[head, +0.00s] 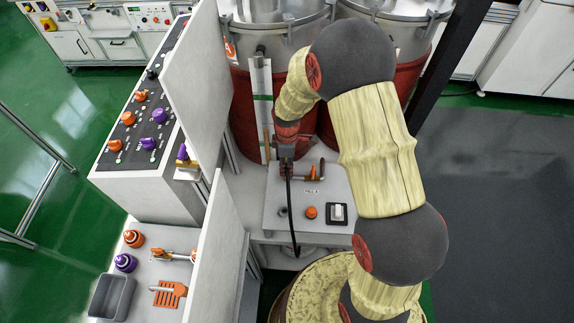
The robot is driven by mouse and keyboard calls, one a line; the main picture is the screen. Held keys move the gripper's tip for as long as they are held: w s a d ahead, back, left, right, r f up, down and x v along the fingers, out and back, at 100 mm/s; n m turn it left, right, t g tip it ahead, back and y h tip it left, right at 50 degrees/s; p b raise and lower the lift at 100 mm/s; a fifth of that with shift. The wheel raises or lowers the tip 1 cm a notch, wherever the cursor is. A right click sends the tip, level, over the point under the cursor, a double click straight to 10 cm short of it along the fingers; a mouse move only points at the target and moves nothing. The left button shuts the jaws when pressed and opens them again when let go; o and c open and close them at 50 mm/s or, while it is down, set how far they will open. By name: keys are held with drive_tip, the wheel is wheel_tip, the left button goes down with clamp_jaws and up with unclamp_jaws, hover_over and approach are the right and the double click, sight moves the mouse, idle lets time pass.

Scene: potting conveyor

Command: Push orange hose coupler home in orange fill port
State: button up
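My gripper (288,168) points down over the pale panel (276,222) below the two tanks. It is small and dark here, and I cannot tell whether its fingers are open or shut. A black hose (291,215) runs from beside the gripper down over the panel's front edge. The orange hose coupler cannot be made out clearly; the gripper and wrist cover the hose's upper end. An orange handle with a brass fitting (316,176) stands just right of the gripper, apparently at the fill port. How coupler and port meet is hidden.
The panel also carries an orange button (311,212) and a black-framed white switch (338,212). Red-jacketed tanks (245,110) stand behind. White upright partitions (198,85) close off the left. Beyond them are a control console (130,130) and a bench with a grey bin (111,297).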

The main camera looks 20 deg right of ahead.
drive_tip(key=shift+o, duration=1)
wheel_tip(320, 180, up, 12)
idle(0.4)
